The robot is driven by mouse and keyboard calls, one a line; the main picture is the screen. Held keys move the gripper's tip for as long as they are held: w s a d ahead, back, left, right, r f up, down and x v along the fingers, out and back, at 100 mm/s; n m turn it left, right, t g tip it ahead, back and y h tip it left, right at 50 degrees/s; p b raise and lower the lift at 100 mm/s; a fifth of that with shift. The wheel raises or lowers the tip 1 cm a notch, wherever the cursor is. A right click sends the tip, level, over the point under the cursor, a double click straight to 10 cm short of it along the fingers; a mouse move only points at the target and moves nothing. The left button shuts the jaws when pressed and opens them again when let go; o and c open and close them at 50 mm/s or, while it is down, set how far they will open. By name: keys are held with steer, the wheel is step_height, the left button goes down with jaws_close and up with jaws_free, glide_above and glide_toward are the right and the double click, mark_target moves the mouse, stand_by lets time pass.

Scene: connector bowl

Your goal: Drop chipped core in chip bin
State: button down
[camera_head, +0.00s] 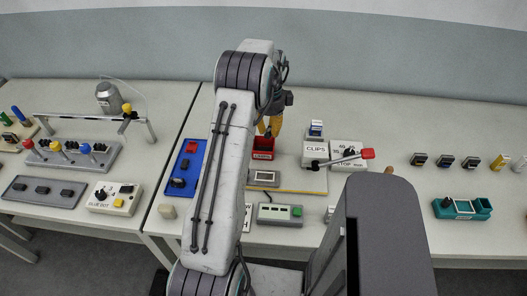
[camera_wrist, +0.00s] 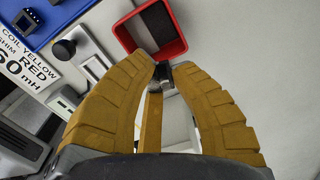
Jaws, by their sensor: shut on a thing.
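My gripper (camera_wrist: 162,72) has yellow ribbed fingers, closed at their tips on a small dark grey piece (camera_wrist: 163,75), which I take as the chipped core. The fingers hide most of it, and I cannot make out a chip. The chip bin (camera_wrist: 126,35) is an open red box with a dark floor; in the wrist view it lies just beyond the fingertips. In the head view the red bin (camera_head: 263,154) has a front label too small to read surely, and my gripper (camera_head: 268,131) is just above its back edge. The held piece is not visible there.
A blue tray (camera_head: 184,166) stands left of the bin, partly behind my arm. White boxes, one marked CLIPS (camera_head: 315,147), and a red-tipped lever (camera_head: 367,153) stand to the right. A small grey device (camera_head: 263,178) sits in front of the bin.

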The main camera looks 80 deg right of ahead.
steer(key=shift+f+b, duration=1.6)
steer(key=shift+f, duration=0.85)
steer(key=c, duration=1.1)
jaws_free()
steer(key=shift+r, duration=0.1)
step_height(320, 180, up, 12)
steer(key=shift+f, duration=0.1)
